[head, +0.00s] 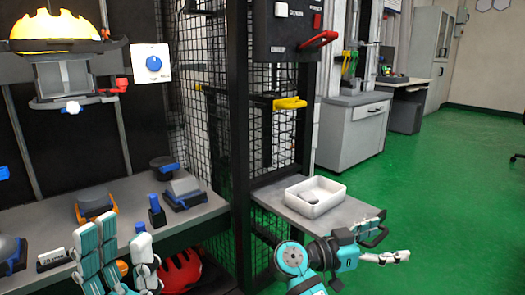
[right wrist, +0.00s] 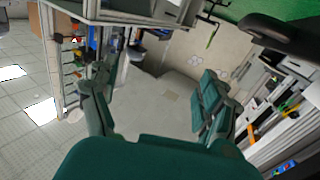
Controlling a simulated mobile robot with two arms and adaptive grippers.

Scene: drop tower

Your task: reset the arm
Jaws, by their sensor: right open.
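My left gripper (head: 122,240) is at the bottom left of the head view, in front of the workbench. Its teal and white fingers point up with a gap between them, and I see nothing held there. My right gripper (head: 388,240) reaches out to the right at the lower middle, beside the front right corner of the small grey shelf. Its fingers are apart and empty. In the right wrist view the two fingers (right wrist: 148,88) are spread wide with only distant floor and wall between them.
A white tray (head: 296,205) with a small light object sits on the grey shelf (head: 262,190). The black mesh tower (head: 240,130) has a yellow handle (head: 290,103) and a red lever (head: 317,39). Clamps stand on the workbench (head: 130,197). Green floor (head: 440,190) is open at right.

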